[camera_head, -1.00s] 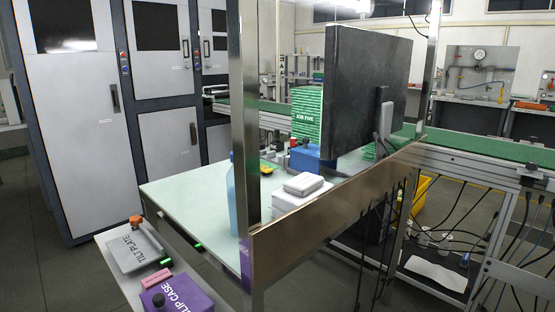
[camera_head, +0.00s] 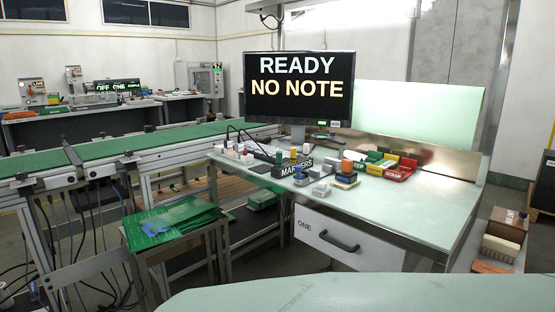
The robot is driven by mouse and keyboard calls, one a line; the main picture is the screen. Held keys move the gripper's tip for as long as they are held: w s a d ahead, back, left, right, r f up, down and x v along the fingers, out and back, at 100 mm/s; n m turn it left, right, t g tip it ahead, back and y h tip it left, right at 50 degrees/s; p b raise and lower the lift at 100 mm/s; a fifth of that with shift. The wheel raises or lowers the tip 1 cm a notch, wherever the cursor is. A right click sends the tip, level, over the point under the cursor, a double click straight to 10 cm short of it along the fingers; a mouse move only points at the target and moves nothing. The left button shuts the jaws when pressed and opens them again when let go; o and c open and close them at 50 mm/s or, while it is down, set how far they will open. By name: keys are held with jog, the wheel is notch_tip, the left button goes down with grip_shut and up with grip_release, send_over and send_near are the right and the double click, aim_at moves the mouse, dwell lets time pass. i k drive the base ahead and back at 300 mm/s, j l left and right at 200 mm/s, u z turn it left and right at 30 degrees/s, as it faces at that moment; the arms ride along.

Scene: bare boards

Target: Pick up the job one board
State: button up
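No board in view carries a readable "job one" label. Several flat green boards (camera_head: 165,222) lie overlapping on a low metal stand left of the workbench, with a blue patch on top; I cannot tell which boards they are. A white drawer (camera_head: 345,238) marked "ONE" sits shut under the bench top, with a dark handle. My gripper is not in view, so whether it holds anything does not show.
A monitor (camera_head: 299,88) reads "READY NO NOTE". A green conveyor (camera_head: 110,152) runs left. A pale green surface (camera_head: 380,293) fills the near foreground.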

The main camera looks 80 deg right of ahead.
aim_at(385, 164)
jog(key=z, duration=3.35)
jog(key=i+j+z, duration=0.1)
jog(key=j+z, duration=0.6)
jog(key=z, duration=0.25)
jog(key=j+z, duration=0.15)
jog(key=j, duration=0.45)
jog(key=k+j+z, duration=0.2)
jog(key=j, duration=0.4)
jog(key=i, duration=0.1)
